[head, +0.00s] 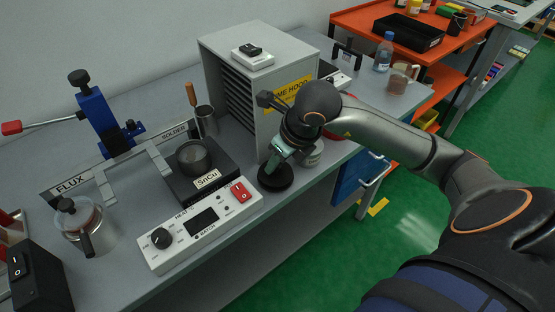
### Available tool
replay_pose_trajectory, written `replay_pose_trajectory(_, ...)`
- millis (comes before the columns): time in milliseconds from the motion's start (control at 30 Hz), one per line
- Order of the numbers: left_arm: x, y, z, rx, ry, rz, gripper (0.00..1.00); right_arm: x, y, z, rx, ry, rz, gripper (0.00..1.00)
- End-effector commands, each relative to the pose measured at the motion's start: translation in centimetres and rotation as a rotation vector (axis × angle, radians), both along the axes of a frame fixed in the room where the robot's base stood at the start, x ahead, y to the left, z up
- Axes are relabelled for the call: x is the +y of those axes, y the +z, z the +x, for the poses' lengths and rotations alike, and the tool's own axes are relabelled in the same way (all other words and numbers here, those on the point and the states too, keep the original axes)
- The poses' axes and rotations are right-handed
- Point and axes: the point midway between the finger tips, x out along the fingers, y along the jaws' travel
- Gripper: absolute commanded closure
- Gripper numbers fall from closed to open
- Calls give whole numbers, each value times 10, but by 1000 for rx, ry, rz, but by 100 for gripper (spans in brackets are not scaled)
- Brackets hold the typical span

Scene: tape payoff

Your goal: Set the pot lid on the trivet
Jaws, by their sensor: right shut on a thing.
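My right gripper (277,160) reaches down at the front edge of the bench, right of the white heater control box. It is shut on the pot lid (275,181), a dark round disc directly under the fingertips. The fingers cover the top of the lid. I cannot make out the trivet apart from the dark disc, nor tell whether the lid touches what is under it. The solder pot (194,157), marked SnCu, stands uncovered on its dark block to the left. My left gripper is not in view.
The fume hood cabinet (240,95) stands behind my right gripper. A round grey tin (312,155) is close on its right. The white control box (200,228) is on its left. A glass jar (85,228) stands at the far left. The bench edge is close in front.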

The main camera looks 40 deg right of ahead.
Motion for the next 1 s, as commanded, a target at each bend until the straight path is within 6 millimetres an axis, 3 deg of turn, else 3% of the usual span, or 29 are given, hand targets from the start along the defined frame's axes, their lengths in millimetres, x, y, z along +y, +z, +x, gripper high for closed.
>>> replay_pose_trajectory(733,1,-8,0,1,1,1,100,0,-7,0,-1,0,0,100)
replay_pose_trajectory(767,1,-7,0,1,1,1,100,0,-6,0,-1,0,0,66)
replay_pose_trajectory(1000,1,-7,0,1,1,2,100,0,-6,0,0,0,0,39)
